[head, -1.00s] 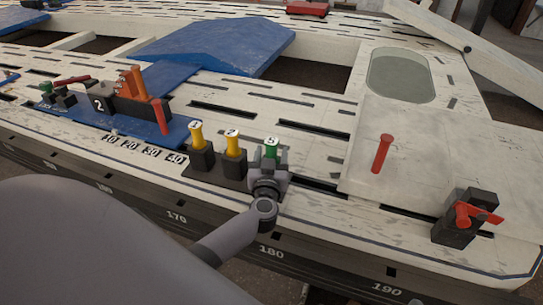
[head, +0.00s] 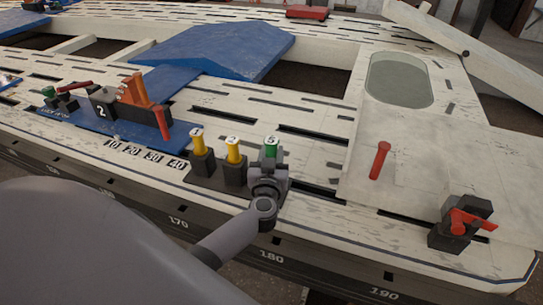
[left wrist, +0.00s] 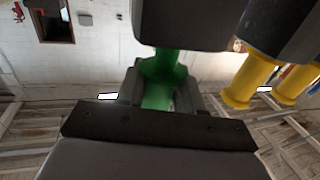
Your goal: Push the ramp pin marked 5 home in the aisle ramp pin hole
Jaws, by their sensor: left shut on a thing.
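The green pin marked 5 (head: 271,146) stands upright at the right end of the row of pins. My left gripper (head: 268,168) is shut on it from the front. In the left wrist view the green pin (left wrist: 163,66) is between the fingers, against a dark block (left wrist: 185,22). I cannot tell whether its lower end is still in the block. A grey ramp plate (head: 430,165) lies to the right with a red pin (head: 380,160) standing on it. I cannot make out the aisle ramp pin hole. My right gripper is not in view.
Two yellow-topped pins (head: 197,143) (head: 233,150) stand in black blocks close left of the green one. A black block with a red handle (head: 463,222) is at the front right. A blue plate with tools (head: 150,130) lies left.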

